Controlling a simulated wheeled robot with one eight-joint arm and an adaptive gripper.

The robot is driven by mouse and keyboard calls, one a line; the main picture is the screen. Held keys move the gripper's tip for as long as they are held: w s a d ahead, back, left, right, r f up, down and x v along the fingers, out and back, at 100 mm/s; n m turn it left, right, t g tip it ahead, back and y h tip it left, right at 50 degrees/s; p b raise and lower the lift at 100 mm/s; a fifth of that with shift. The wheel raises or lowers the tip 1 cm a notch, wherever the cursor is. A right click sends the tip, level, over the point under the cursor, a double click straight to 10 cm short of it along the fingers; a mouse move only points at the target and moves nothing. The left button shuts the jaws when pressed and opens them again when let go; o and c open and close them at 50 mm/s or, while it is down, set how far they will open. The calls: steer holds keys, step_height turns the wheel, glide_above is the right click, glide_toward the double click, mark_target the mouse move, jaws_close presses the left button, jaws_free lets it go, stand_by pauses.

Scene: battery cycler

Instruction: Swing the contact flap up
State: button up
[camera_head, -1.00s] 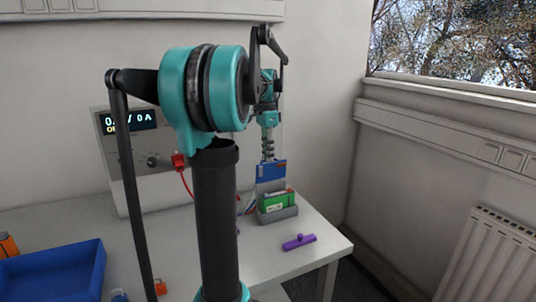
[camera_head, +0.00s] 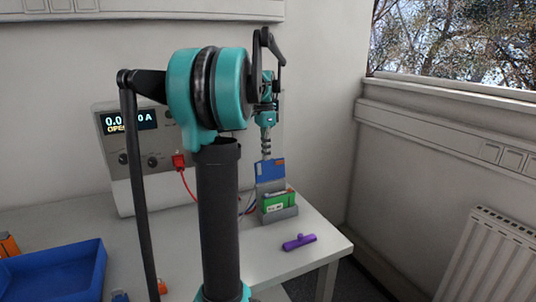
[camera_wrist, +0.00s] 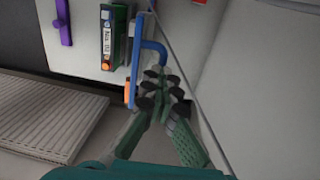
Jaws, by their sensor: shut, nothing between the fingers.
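The contact flap is a blue panel (camera_head: 270,169) standing upright, or nearly so, above a green battery (camera_head: 275,203) in a grey holder (camera_head: 283,215). In the wrist view the flap shows edge-on as a long blue strip (camera_wrist: 135,58), with a bent blue handle (camera_wrist: 155,47) sticking out towards my gripper. My gripper (camera_wrist: 168,88) is shut and empty, its dark fingertips beside the flap on the handle side. I cannot tell whether they touch it. In the head view its fingers are hidden behind the flap. The battery (camera_wrist: 113,38) also shows in the wrist view.
A cycler box with a display (camera_head: 130,120) and a red plug (camera_head: 179,161) with a cable stands against the wall. A purple piece (camera_head: 299,242) lies on the table's right front. A blue tray (camera_head: 54,276) is at the left. The wall is close behind.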

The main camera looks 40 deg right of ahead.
steer(key=shift+o, duration=1.4)
steer(key=shift+f, duration=0.1)
steer(key=w+d+r, duration=0.1)
steer(key=w+r, duration=0.2)
steer(key=r, duration=0.6)
steer(key=w+d+r, duration=0.1)
steer(key=w+r, duration=0.3)
steer(key=r, duration=0.5)
steer(key=shift+d+r, duration=0.15)
steer(key=shift+r, duration=0.2)
steer(key=shift+r, duration=0.1)
stand_by(0.5)
step_height(320, 180, up, 7)
steer(key=shift+w, duration=0.2)
stand_by(0.4)
steer(key=shift+d+r, duration=0.1)
